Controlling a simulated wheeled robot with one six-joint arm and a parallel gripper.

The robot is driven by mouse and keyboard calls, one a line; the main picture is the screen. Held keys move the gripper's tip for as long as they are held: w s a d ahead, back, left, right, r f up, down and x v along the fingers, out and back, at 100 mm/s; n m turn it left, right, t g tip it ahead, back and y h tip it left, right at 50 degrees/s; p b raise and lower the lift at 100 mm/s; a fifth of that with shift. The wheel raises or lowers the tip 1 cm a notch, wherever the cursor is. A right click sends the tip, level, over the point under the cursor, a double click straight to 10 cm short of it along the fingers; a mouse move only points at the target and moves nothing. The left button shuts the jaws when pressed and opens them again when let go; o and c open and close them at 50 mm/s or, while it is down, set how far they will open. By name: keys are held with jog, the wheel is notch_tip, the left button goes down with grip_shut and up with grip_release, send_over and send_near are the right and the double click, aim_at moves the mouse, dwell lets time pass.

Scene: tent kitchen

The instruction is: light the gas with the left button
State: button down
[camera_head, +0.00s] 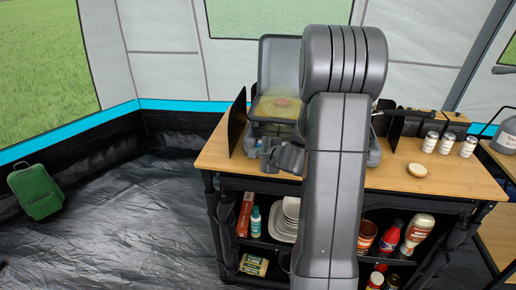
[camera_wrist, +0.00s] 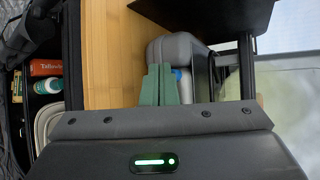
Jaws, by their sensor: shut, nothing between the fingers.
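The grey camping stove (camera_head: 279,60) stands on the wooden counter with its lid raised. A yellowish patch with a reddish middle shows over its left burner area. My arm hides much of the stove's right side. My gripper (camera_head: 268,150) is at the stove's front left, close to its front face. In the wrist view my gripper (camera_wrist: 159,68) is shut and empty, its green fingertips at the grey stove body (camera_wrist: 172,45). A small blue part (camera_wrist: 177,74) shows right beside the fingers, partly hidden; I cannot tell whether they touch it.
Dark windscreen panels (camera_head: 237,122) flank the stove. Shelves below hold plates and bottles.

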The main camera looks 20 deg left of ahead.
jog(key=shift+w+a, duration=0.1)
jog(key=shift+w, duration=0.35)
dwell(0.4)
jog(key=shift+s, duration=0.1)
jog(key=shift+s+f+b, duration=0.1)
jog(key=shift+s+b, duration=0.2)
jog(key=shift+b, duration=0.2)
jog(key=shift+s+d, duration=0.2)
jog(key=shift+s, duration=0.25)
jog(key=shift+b, duration=0.3)
jog(key=s+b, duration=0.1)
jog(key=s, duration=0.1)
jog(key=s+d+b, duration=0.1)
jog(key=s, duration=0.2)
jog(key=shift+d+b, duration=0.1)
jog(key=shift+b, duration=0.3)
jog(key=shift+w, duration=0.15)
